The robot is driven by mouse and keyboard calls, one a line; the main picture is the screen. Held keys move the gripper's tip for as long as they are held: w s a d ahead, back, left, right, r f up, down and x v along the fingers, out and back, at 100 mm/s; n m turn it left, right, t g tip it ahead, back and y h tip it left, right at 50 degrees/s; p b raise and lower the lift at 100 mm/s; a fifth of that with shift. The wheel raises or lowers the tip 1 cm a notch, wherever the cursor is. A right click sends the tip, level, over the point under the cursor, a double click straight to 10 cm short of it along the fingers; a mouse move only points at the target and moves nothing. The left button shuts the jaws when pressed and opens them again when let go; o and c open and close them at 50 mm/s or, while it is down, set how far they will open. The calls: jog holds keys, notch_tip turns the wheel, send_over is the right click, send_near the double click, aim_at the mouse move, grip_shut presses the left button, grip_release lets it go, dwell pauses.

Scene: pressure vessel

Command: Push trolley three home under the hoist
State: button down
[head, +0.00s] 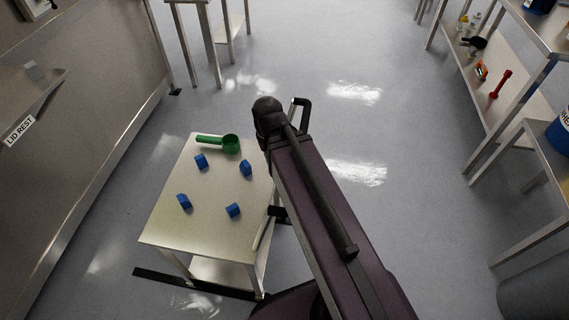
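A small pale-topped trolley (165,228) stands on the floor left of centre, with a lower shelf showing below its top. Several blue blocks (184,202) and a green scoop (230,144) lie on it. I see no number on it. A pale upright bar (263,234), perhaps a handle, runs along its right edge. My dark arm reaches up the middle of the view, just right of the trolley. I cannot make out my gripper; the arm appears to hide it. A small dark piece (278,212) by the trolley's right edge is unclear. No hoist is recognisable.
Black strips (160,277) lie on the floor by the trolley. A large metal wall (110,90) stands left, with a shelf labelled LID REST (28,100). Metal tables (205,30) stand at the back, shelving (505,115) at right. The floor (400,150) between is clear.

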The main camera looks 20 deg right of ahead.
notch_tip(320, 180, up, 30)
jog(key=p, duration=2.9)
jog(key=shift+s, duration=0.1)
